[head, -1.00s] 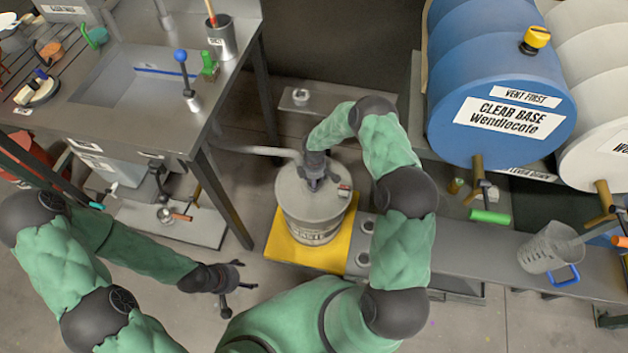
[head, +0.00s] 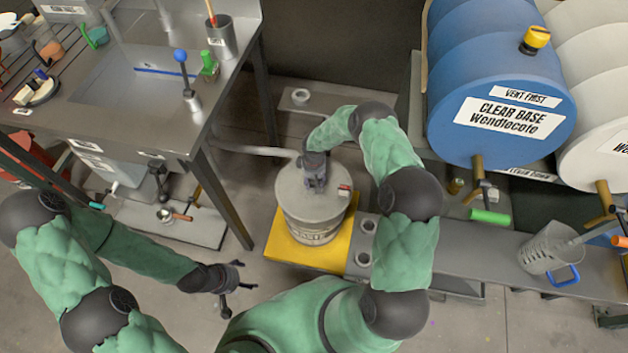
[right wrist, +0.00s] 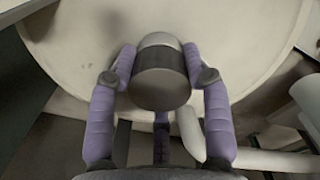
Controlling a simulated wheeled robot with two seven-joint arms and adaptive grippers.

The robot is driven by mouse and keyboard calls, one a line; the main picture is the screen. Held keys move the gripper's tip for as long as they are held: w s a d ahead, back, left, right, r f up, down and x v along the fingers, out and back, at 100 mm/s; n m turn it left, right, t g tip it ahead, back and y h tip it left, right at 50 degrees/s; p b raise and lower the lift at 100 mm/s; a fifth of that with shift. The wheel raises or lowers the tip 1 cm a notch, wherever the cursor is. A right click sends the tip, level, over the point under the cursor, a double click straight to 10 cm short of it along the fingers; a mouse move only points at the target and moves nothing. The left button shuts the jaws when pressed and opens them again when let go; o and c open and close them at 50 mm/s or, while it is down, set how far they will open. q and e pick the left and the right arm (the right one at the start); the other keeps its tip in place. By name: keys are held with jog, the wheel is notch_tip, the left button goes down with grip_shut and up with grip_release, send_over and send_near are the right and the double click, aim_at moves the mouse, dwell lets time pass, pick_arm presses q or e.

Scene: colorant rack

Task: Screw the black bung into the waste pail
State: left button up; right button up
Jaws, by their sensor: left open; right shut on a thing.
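The waste pail (head: 312,222) is a grey-white drum with a lid, standing on a yellow platform in the head view. My right gripper (head: 316,184) points down at the pail's lid. In the right wrist view its purple fingers (right wrist: 160,62) are shut on a short dark grey cylinder with a paler far end, which I take to be the black bung (right wrist: 160,88). It is over the pale lid (right wrist: 75,45); whether it sits in an opening is hidden. My left gripper (head: 238,279) is open and empty, above the floor left of the pail.
A steel sink bench (head: 130,85) stands at the left. A blue drum (head: 500,90) and a white drum lie at the right. A grey shelf (head: 465,245) carries a clear jug (head: 548,250). A small red-and-white item (head: 344,190) is on the pail's lid.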

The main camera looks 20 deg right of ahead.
jog(key=m, duration=0.4)
jog(key=o, duration=1.1)
jog(key=n, duration=1.3)
jog(key=shift+n, duration=0.4)
